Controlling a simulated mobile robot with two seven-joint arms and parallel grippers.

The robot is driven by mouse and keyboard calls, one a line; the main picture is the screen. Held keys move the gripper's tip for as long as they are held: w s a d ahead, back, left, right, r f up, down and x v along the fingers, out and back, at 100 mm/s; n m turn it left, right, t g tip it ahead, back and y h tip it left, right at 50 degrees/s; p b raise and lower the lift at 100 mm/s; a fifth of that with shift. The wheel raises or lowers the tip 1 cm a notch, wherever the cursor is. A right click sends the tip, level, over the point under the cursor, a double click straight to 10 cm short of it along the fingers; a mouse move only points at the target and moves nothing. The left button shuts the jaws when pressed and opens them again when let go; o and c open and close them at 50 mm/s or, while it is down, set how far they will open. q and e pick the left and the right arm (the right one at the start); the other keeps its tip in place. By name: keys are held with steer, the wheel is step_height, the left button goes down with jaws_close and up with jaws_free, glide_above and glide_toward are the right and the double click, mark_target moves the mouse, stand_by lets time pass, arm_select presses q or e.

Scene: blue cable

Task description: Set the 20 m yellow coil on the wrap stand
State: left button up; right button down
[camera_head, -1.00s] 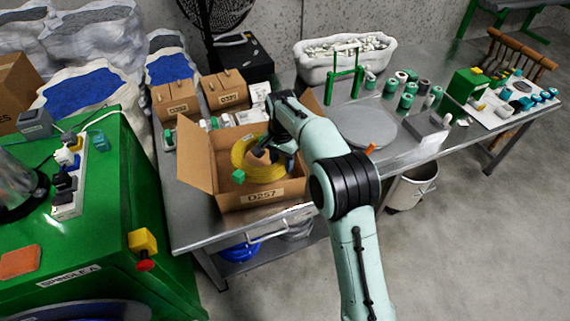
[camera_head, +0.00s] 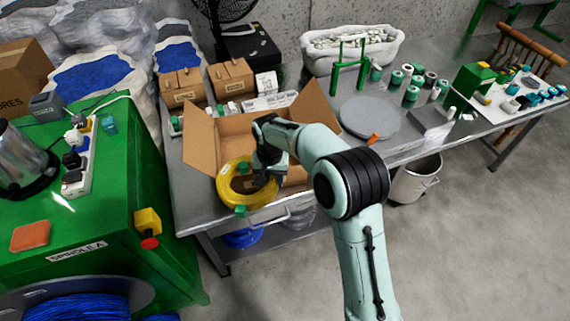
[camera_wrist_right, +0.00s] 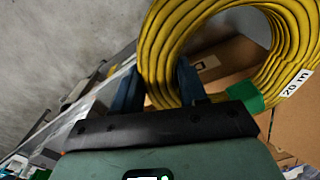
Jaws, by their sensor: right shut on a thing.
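The yellow coil (camera_head: 229,187) is a ring of cable with green bands. My right gripper (camera_head: 266,178) is shut on its rim and holds it over the front left of the open carton (camera_head: 204,140). In the right wrist view the coil (camera_wrist_right: 160,50) stands across the fingers (camera_wrist_right: 158,86), with a white "20 m" tag and a green band showing. The exact grip contact is partly hidden. A green two-post stand (camera_head: 363,75) rises from the bench behind a flat grey disc (camera_head: 369,117); I cannot tell which is the wrap stand. My left gripper is not in view.
Small boxes (camera_head: 181,90) stand behind the carton. A white bin (camera_head: 350,45) sits behind the green posts, and several green and white spools (camera_head: 411,93) stand right of them. An orange-tipped item (camera_head: 373,138) lies at the disc's front edge. The green machine (camera_head: 120,190) is left.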

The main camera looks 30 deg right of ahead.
mark_target(250, 210)
steer(key=a+f+n, duration=0.2)
steer(key=a, duration=0.1)
steer(key=s+a+f+n, duration=0.1)
steer(key=a+f+n, duration=0.1)
steer(key=a+n, duration=0.1)
steer(key=s+a+f+n, duration=0.1)
steer(key=a+f+n, duration=0.1)
steer(key=a, duration=0.1)
steer(key=shift+a+f+n, duration=0.15)
steer(key=shift+a+n, duration=0.1)
steer(key=shift+n, duration=0.05)
steer(key=shift+s+d, duration=0.1)
steer(key=shift+d, duration=0.05)
